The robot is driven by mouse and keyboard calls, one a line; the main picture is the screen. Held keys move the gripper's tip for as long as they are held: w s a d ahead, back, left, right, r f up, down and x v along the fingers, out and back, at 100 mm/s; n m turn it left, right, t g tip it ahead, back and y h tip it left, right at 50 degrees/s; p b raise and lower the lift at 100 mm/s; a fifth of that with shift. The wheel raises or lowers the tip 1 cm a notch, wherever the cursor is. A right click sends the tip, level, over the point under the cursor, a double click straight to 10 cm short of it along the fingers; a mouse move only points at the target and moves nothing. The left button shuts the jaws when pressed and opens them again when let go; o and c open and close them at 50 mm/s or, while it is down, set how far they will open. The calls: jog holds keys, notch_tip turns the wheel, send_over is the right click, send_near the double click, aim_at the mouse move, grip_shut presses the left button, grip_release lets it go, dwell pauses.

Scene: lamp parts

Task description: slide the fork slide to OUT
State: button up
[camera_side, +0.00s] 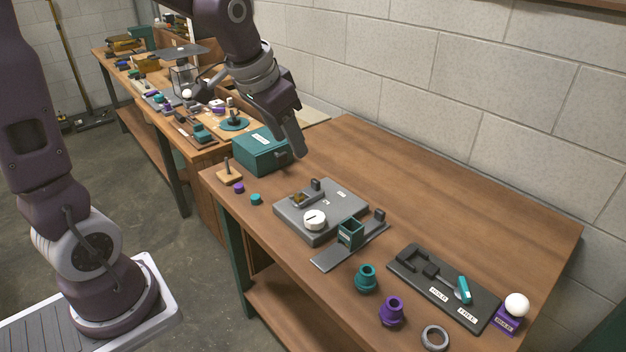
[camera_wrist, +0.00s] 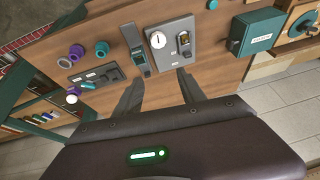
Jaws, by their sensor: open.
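No readable OUT mark shows, and I cannot tell for sure which part is the fork slide. A grey box (camera_side: 288,221) bears a white dial (camera_side: 315,219) and a slot with a dark upright knob (camera_side: 316,184). In the wrist view the box (camera_wrist: 170,58) shows the dial (camera_wrist: 158,40) and the slotted piece (camera_wrist: 183,42). Beside it a grey rail plate (camera_side: 328,259) carries a teal square holder (camera_side: 350,233) and a dark end block (camera_side: 379,214). My gripper (camera_side: 296,152) is open and empty, above the table behind the grey box; its fingers (camera_wrist: 160,76) are spread apart.
A teal box (camera_side: 262,152) stands close to my gripper. A black board (camera_side: 415,270) with a teal lever, teal (camera_side: 366,279) and purple (camera_side: 391,312) collars, a grey ring (camera_side: 434,338) and a white ball (camera_side: 517,304) lie toward the front right. The table's back right is clear.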

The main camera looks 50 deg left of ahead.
jog(key=w+a+f, duration=0.7)
jog(key=w+f, duration=0.2)
send_near(315, 180)
jog(key=shift+n+h, duration=0.3)
jog(key=shift+h, duration=0.1)
jog(key=x, duration=0.8)
jog(key=shift+w+a+f, duration=0.15)
jog(key=shift+a+f, duration=0.1)
jog(key=shift+a, duration=0.1)
grip_shut()
